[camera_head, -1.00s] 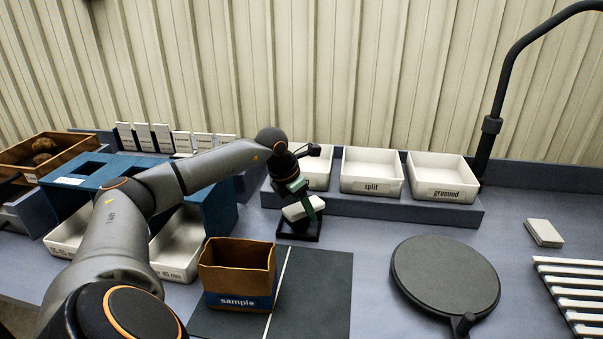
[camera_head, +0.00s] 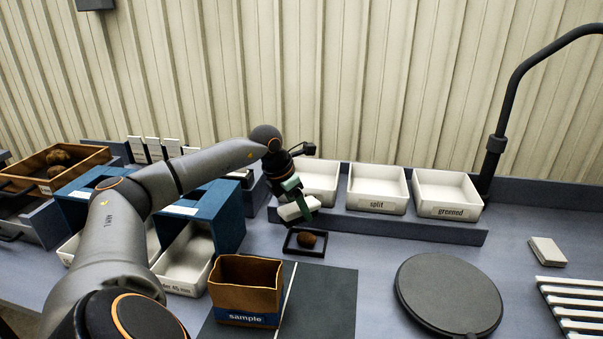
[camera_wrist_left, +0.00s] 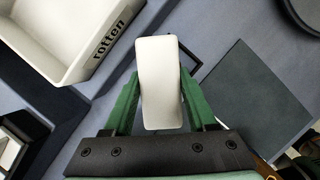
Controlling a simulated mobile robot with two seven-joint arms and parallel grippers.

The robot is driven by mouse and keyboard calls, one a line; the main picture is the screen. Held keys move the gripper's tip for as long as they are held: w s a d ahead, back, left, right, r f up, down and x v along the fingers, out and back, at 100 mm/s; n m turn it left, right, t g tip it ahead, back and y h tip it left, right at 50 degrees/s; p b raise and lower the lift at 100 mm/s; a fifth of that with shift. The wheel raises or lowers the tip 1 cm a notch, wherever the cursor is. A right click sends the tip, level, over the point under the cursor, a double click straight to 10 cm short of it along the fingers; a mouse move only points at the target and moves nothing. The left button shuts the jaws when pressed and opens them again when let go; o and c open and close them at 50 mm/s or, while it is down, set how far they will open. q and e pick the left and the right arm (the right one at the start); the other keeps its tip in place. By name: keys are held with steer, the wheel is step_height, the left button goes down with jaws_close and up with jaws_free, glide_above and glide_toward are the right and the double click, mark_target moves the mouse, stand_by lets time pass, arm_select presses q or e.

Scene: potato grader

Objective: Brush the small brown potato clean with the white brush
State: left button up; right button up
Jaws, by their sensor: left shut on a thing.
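The small brown potato (camera_head: 307,240) lies in a small black tray (camera_head: 290,248) on the blue-grey bench. My left gripper (camera_head: 292,196) has green fingers shut on the white brush (camera_head: 297,208). It holds the brush above and slightly left of the black tray, apart from the potato. In the left wrist view the white brush (camera_wrist_left: 160,82) sits between the green fingers of the left gripper (camera_wrist_left: 158,105). The potato does not show in the wrist view. My right gripper is not in view.
White bins labelled split (camera_head: 377,204) and greened (camera_head: 446,209) stand behind, beside the rotten bin (camera_wrist_left: 45,70). A brown sample box (camera_head: 246,318) stands in front on a dark mat (camera_head: 325,310). A round dark plate (camera_head: 447,292) is at right. A wooden crate (camera_head: 84,165) is at left.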

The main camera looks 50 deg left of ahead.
arm_select(q)
steer(key=shift+r+p, duration=0.85)
steer(key=shift+r, duration=0.7)
